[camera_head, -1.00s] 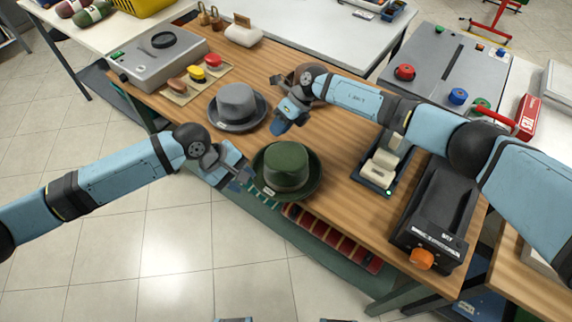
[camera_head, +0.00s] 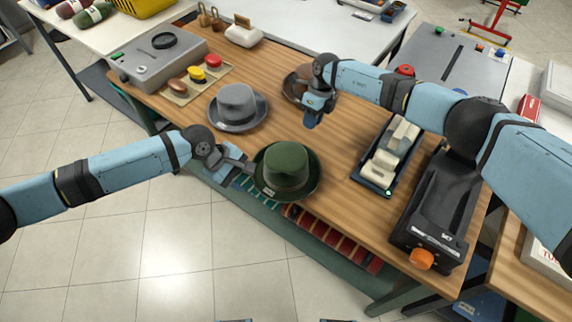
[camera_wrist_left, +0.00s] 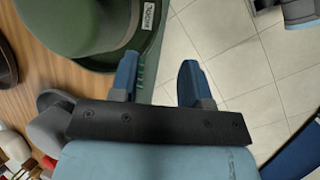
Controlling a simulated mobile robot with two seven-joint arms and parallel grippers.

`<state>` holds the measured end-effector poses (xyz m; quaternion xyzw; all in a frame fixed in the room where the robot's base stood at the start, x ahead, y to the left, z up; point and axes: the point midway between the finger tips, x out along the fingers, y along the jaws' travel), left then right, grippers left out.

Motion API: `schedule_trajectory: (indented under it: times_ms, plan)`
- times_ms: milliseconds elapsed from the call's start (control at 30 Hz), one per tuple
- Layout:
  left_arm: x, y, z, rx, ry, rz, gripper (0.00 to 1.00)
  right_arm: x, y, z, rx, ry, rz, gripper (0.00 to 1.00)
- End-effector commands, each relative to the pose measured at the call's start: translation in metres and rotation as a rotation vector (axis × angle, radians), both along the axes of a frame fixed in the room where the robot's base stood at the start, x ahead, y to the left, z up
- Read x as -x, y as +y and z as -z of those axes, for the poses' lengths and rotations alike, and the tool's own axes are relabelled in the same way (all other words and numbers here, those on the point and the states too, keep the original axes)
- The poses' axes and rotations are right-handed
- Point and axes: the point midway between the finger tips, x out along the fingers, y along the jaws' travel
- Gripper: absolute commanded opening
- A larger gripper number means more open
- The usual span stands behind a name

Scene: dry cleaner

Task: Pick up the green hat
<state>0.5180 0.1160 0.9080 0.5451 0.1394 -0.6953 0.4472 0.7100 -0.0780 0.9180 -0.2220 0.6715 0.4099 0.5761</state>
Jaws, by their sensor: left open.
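The green hat (camera_head: 287,167) sits brim down on the wooden table near its front edge, with a dark band and a small pale label. In the left wrist view the hat (camera_wrist_left: 85,28) fills the upper left. My left gripper (camera_head: 243,166) is at the hat's left brim. In the left wrist view its two blue fingertips (camera_wrist_left: 158,75) are apart with nothing clearly between them; the left finger is beside the brim, and I cannot tell whether it touches. My right gripper (camera_head: 311,118) is above the table behind the hat, pointing down; its jaw opening is not clear.
A grey hat (camera_head: 237,106) lies to the left of the green one, and a brown hat (camera_head: 298,84) is partly behind my right arm. A tray of pale blocks (camera_head: 378,175) and a black device (camera_head: 440,215) stand on the right. Bare tabletop (camera_head: 340,140) lies between.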

Motion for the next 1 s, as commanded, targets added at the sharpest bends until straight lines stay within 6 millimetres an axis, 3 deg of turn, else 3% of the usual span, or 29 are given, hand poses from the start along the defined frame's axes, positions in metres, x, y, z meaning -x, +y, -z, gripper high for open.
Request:
schedule_trajectory:
  times_ms: [300,500,933,1000]
  plan:
    - [0.000,-0.029,0.054,-0.001,-0.001,0.002,0.43,0.016,0.012,0.060,0.000,0.004,0.000,0.22]
    - [0.000,-0.040,0.074,-0.001,-0.002,0.001,0.43,0.021,0.015,0.081,0.000,0.003,0.002,0.22]
    - [0.000,-0.043,0.081,0.000,-0.002,0.001,0.43,0.022,0.016,0.088,-0.001,0.000,0.000,0.22]
    - [0.000,-0.043,0.081,0.000,-0.002,0.001,0.27,0.022,0.016,0.088,-0.001,0.000,0.000,0.06]
